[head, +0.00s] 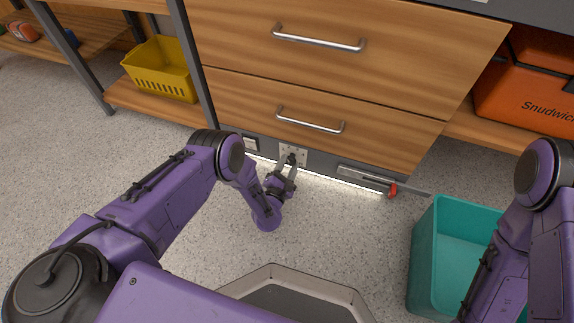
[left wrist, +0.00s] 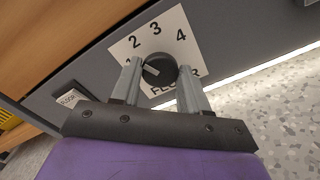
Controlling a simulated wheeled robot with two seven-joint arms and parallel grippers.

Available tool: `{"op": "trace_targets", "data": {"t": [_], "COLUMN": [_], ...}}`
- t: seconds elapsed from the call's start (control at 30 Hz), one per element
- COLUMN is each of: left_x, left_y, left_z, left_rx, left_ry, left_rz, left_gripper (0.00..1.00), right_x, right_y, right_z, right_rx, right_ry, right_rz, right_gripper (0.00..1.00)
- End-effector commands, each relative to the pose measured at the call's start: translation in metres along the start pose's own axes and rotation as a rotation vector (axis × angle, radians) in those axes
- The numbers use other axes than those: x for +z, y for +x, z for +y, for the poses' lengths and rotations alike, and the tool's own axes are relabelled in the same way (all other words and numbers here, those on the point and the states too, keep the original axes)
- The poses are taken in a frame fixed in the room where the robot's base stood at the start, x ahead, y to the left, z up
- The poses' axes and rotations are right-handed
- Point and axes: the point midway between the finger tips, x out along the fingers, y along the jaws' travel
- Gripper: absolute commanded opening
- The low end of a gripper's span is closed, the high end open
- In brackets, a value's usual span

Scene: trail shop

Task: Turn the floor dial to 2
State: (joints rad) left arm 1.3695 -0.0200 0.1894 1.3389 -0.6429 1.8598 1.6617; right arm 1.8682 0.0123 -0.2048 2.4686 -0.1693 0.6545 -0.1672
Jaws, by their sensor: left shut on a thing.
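The floor dial (left wrist: 161,69) is a round black knob on a white plate (left wrist: 120,48) printed with numbers and the word FLOOR, partly covered. The 2, 3 and 4 show along the plate's top; the place left of the 2 is mostly hidden by a finger. A short pale mark on the knob lies toward its left side, below the 2. In the head view the plate (head: 294,149) sits on the grey kick strip under the drawers. My left gripper (head: 289,163) is there, its two fingers shut on the knob from either side. My right gripper is out of view.
Two wooden drawers with metal handles (head: 318,39) stand above the strip. A slot with a red-ended lever (head: 391,190) lies right of the dial. A teal bin (head: 425,235) stands on the floor at right, near my right arm. Speckled floor left of my left arm is clear.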

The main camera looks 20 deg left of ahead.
Motion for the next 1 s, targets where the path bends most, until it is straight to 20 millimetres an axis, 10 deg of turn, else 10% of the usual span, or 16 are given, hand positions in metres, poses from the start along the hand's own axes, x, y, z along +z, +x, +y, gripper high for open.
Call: {"op": "trace_targets", "data": {"t": [0.7, 0.73, 0.8, 1.0], "left_x": [-0.0021, -0.0021, -0.0018, -0.0006], "left_y": [-0.0011, -0.0011, -0.001, -0.0003], "left_z": [0.0005, 0.0005, 0.0004, -0.0002], "left_rx": [0.001, 0.001, 0.0, -0.001], "left_ry": [0.086, 0.086, 0.085, 0.085], "left_rz": [0.004, 0.004, 0.004, 0.001], "left_gripper": [0.14, 0.48, 0.7, 0.7], "right_x": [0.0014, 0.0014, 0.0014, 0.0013], "right_y": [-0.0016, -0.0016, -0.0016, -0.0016], "right_z": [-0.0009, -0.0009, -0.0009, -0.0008], "right_rx": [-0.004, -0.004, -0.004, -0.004], "right_ry": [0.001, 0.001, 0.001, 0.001], "right_rz": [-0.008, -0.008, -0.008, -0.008], "right_gripper": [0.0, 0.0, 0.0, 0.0]}}
